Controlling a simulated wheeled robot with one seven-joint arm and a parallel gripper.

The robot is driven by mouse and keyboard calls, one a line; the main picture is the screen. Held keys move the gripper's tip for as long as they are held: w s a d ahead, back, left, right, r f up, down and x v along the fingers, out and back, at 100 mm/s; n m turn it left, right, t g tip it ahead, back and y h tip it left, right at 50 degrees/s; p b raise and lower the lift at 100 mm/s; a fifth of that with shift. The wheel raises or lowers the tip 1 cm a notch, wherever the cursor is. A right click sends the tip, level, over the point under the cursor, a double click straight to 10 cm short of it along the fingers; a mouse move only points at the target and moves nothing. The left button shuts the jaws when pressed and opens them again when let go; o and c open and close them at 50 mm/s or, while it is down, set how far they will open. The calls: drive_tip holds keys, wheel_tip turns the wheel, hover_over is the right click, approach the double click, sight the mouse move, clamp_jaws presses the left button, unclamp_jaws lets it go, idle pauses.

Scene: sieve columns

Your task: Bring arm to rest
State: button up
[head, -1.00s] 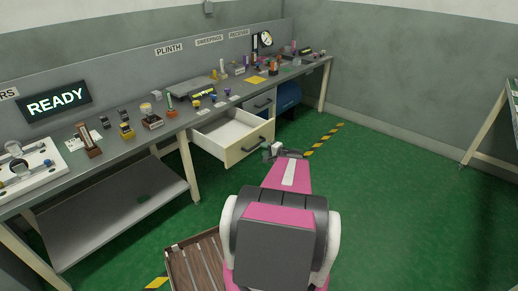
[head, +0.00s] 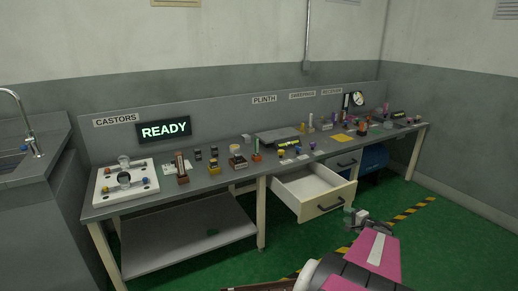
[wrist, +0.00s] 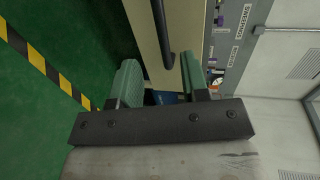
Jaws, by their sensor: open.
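My gripper (head: 357,217) is at the lower right of the head view, in front of and below the right end of the open drawer (head: 324,204). Its two green fingers (wrist: 160,82) are spread apart in the wrist view, with nothing held between them. The drawer's beige front and black handle (wrist: 160,35) show just beyond the fingers. In the head view the gripper looks apart from the drawer, though the exact gap is hard to tell. My pink arm reaches in from the bottom right corner.
The long grey workbench (head: 228,183) carries several small parts, a white holed plate (head: 105,186) and a READY display (head: 164,130). A blue object (head: 375,158) is under the bench, right of the drawer. Open green floor with a striped line (head: 410,212) lies to the right.

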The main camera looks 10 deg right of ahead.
drive_tip(key=s+a+n+g+h, duration=0.2)
drive_tip(key=a+n+g, duration=0.5)
drive_tip(key=a, duration=1)
drive_tip(key=s+a+r+n+g+h, duration=0.1)
drive_tip(key=a+n+g, duration=0.5)
drive_tip(key=a, duration=1.1)
drive_tip(key=s+g+h, duration=0.1)
drive_tip(key=h, duration=0.1)
drive_tip(key=shift+s+a+n+g+h, duration=0.25)
drive_tip(key=shift+s+n+g+h, duration=0.05)
drive_tip(key=shift+n, duration=0.1)
